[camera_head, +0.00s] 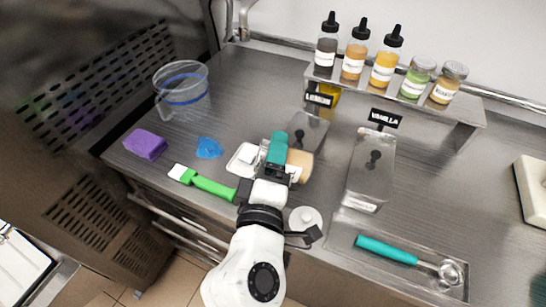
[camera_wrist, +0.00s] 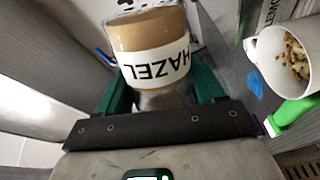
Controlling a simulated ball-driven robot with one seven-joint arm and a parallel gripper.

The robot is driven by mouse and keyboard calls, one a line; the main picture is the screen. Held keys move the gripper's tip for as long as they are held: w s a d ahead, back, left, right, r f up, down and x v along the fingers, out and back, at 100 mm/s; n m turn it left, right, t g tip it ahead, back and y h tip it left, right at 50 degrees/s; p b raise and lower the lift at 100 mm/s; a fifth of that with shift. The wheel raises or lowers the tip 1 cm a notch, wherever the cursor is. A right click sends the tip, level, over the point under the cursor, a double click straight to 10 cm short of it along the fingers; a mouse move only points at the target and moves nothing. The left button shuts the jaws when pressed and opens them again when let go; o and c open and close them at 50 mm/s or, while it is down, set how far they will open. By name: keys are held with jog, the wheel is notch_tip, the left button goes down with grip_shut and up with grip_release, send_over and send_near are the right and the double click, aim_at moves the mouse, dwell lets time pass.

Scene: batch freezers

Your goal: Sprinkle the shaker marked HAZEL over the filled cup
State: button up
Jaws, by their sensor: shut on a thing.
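My gripper (camera_head: 278,150) is shut on the shaker marked HAZEL (camera_wrist: 155,60), with a teal finger on each side. The shaker has tan contents and a white label that reads upside down in the wrist view. In the head view its tan body (camera_head: 300,165) shows just right of the gripper, partly hidden by it. A white cup (camera_wrist: 262,62) is at the right of the wrist view, apart from the shaker, with brown bits on its white filling. In the head view a white cup-like shape (camera_head: 245,156) is left of the gripper, mostly unclear.
A green spatula (camera_head: 212,186), blue cloth (camera_head: 208,148) and purple sponge (camera_head: 145,144) lie left. A clear pitcher (camera_head: 183,92) stands behind them. Metal tubs marked LEMON (camera_head: 308,130) and VANILLA (camera_head: 370,170) are right. Several bottles and jars (camera_head: 355,55) line a raised shelf. A teal-handled scoop (camera_head: 385,249) lies front right.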

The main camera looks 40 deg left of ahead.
jog(key=shift+r+m+b, duration=0.3)
jog(key=shift+r+m, duration=0.45)
jog(key=shift+m, duration=0.35)
jog(key=shift+r+m+b, duration=0.3)
jog(key=shift+r+m, duration=0.4)
jog(key=shift+m, duration=0.4)
jog(key=shift+r+m+b, duration=0.45)
jog(key=shift+r+m, duration=0.2)
jog(key=shift+m, duration=0.5)
jog(key=shift+r+m+b, duration=0.4)
jog(key=shift+r+m, duration=0.2)
jog(key=shift+m, duration=0.55)
jog(key=shift+r+m+b, duration=0.3)
jog(key=shift+m+b, duration=0.55)
jog(key=shift+m, duration=0.35)
jog(key=shift+r+m+b, duration=0.35)
jog(key=shift+m+b, duration=0.1)
jog(key=shift+m, duration=0.55)
jog(key=shift+r+m+b, duration=0.35)
jog(key=shift+m+b, duration=0.05)
jog(key=shift+m, duration=0.6)
jog(key=shift+s, duration=0.1)
